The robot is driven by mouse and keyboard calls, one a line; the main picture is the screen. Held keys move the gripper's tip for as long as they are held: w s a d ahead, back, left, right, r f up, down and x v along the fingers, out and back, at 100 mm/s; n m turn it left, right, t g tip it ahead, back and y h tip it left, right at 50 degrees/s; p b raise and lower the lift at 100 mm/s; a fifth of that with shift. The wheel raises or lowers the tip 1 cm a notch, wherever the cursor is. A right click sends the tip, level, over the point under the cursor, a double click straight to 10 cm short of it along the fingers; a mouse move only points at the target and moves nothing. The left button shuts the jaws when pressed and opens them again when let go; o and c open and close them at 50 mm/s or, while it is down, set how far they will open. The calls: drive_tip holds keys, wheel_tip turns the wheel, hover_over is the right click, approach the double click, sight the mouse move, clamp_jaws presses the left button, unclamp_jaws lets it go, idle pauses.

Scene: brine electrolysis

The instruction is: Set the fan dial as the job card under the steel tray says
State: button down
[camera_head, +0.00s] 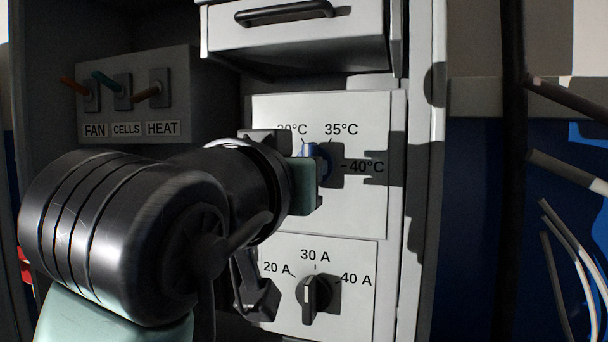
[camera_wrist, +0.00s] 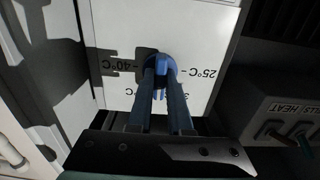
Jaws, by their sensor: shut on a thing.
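A blue dial (camera_head: 326,163) sits on a white panel (camera_head: 350,210) marked 35°C and 40°C; another mark is partly hidden. In the wrist view the blue dial (camera_wrist: 161,64) has 40°C on its left and 25°C on its right. My gripper (camera_wrist: 163,76) is shut on its knob, one finger on each side. My gripper also shows in the head view (camera_head: 306,168), coming from the left. The direction of the pointer cannot be told. No dial in view bears the word fan; FAN labels a switch (camera_head: 90,96). The job card and steel tray are not seen.
Below, a black dial (camera_head: 314,292) points up near 30 A, between 20 A and 40 A. CELLS (camera_head: 123,92) and HEAT (camera_head: 159,88) switches are at the left. A drawer (camera_head: 300,45) with a black handle juts out above. Cables and rods hang at the right.

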drive_tip(key=shift+m+b, duration=2.1)
drive_tip(key=shift+m, duration=6.9)
drive_tip(key=c, duration=0.8)
unclamp_jaws()
drive_tip(key=shift+c, duration=0.2)
drive_tip(key=shift+s, duration=0.15)
